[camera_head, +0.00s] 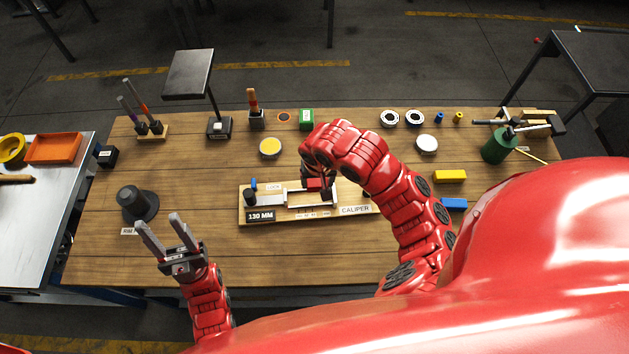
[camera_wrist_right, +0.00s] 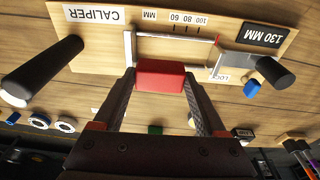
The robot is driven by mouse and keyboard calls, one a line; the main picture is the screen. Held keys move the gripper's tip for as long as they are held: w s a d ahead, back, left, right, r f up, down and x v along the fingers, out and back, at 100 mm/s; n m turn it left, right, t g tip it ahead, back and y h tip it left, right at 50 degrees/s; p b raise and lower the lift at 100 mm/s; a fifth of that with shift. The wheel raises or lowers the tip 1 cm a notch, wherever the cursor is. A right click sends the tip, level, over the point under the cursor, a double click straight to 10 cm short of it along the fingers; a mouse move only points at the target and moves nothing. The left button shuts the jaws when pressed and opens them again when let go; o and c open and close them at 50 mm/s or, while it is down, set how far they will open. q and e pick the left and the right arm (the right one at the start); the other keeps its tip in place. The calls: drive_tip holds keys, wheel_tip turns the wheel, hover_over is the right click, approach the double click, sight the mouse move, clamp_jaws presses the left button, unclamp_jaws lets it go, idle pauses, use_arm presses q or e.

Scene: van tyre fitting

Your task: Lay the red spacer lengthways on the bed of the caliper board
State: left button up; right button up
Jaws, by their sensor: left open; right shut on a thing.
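The caliper board (camera_head: 283,214) lies on the wooden table, with its pale bed, a "130 MM" plate and a "CALIPER" label. It also shows in the right wrist view (camera_wrist_right: 205,18). My right gripper (camera_head: 318,190) is over the board, shut on the red spacer (camera_wrist_right: 160,75). The spacer (camera_head: 314,184) is at the bed, lying across between the fingertips; I cannot tell whether it touches the bed. My arm hides part of the board's right side. My left gripper (camera_head: 161,233) is open and empty over the table's front left.
A yellow block (camera_head: 450,176) and a blue block (camera_head: 454,204) lie right of my right arm. A dark hat-shaped part (camera_head: 137,203) stands at the left. The table's front middle is clear.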

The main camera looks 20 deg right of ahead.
drive_tip(key=shift+f+b, duration=1.95)
drive_tip(key=shift+f, duration=1.15)
drive_tip(key=o, duration=1.3)
drive_tip(key=shift+r, duration=0.1)
drive_tip(key=shift+r, duration=0.25)
drive_tip(key=r+p, duration=0.1)
drive_tip(key=r, duration=0.4)
drive_tip(key=s+r+p, duration=0.1)
drive_tip(key=r+p, duration=0.1)
drive_tip(key=r, duration=0.4)
drive_tip(key=s+r+p, duration=0.1)
drive_tip(key=r+p, duration=0.1)
drive_tip(key=r, duration=0.3)
drive_tip(key=shift+s+a+r, duration=0.25)
drive_tip(key=shift+a+r, duration=0.05)
drive_tip(key=shift+r, duration=0.05)
